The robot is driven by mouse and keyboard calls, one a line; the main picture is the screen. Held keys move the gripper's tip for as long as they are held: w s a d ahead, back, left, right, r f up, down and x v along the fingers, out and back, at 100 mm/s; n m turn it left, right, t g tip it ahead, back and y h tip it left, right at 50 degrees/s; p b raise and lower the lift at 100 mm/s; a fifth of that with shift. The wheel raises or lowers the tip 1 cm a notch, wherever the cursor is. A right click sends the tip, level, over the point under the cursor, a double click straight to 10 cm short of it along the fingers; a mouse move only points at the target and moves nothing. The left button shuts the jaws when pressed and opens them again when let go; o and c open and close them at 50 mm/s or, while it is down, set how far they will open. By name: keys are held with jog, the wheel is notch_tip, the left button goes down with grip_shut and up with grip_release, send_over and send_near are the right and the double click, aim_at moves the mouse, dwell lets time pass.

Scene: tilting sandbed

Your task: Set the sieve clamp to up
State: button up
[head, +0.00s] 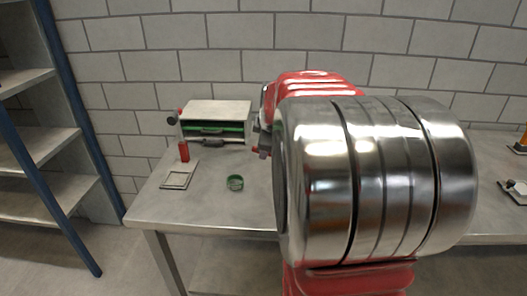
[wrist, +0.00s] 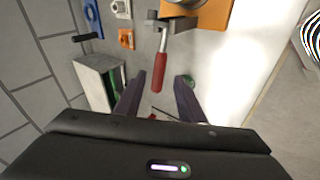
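A clamp-like lever with a red handle (wrist: 160,72) and a metal bracket (wrist: 172,24) shows in the wrist view; it may be the sieve clamp. Its bracket sits by an orange block (wrist: 218,14) with a round metal part, cut off at the top edge. The handle's free end lies near the gap between my fingertips; I cannot tell whether they touch or how steeply it stands. My gripper (wrist: 157,84) is open and empty. In the head view my gripper (head: 262,143) is partly hidden by my arm, which hides the lever.
A pale box with a green inside (head: 216,122) stands by the wall. Shelves (head: 40,140) stand left. More fixtures (head: 515,187) are at the right.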

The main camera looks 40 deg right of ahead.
jog(key=shift+v, duration=1.9)
jog(key=shift+a, duration=0.1)
jog(key=s+a+f+m+y, duration=0.1)
jog(key=s+a, duration=0.4)
jog(key=a, duration=0.6)
jog(key=s+a+f+m+y, duration=0.1)
jog(key=s+a+m, duration=0.3)
jog(key=a, duration=0.7)
jog(key=s+a+f+m+y, duration=0.1)
jog(key=s+a+f+m, duration=0.1)
jog(key=s+a, duration=0.6)
jog(key=a, duration=0.3)
jog(key=shift+s+a+f+m+y, duration=0.25)
jog(key=shift+f+m+y, duration=0.05)
jog(key=shift+f+m, duration=0.1)
